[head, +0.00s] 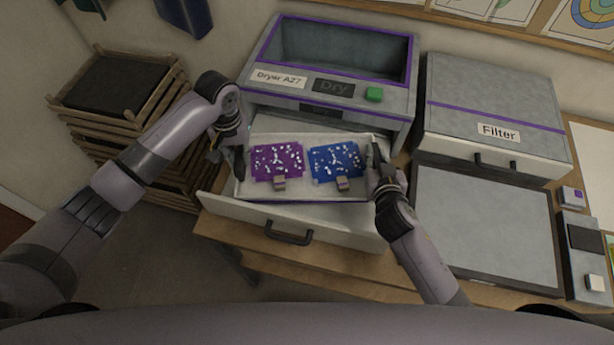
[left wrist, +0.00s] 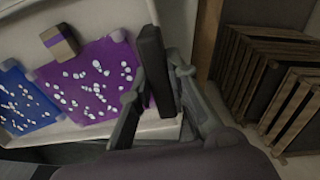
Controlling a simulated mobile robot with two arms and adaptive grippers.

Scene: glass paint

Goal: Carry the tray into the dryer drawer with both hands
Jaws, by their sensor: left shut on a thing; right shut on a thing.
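The tray (head: 310,191) is pale and shallow and sits within the open dryer drawer (head: 245,209) in the head view. I cannot tell whether it rests on the drawer floor. It carries a purple speckled piece (head: 277,160) and a blue speckled piece (head: 335,160), each with a small block at its front edge. My left gripper (head: 238,160) is shut on the tray's left side; the left wrist view shows its fingers at the tray wall (left wrist: 150,130). My right gripper (head: 376,165) is shut on the tray's right side. The dryer (head: 340,55) stands behind the drawer.
A stack of wooden frames (head: 118,90) stands at the left, near my left arm. The filter box (head: 495,105) and a grey flat panel (head: 485,220) lie to the right. The drawer front with its dark handle (head: 289,234) juts over the wooden table edge.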

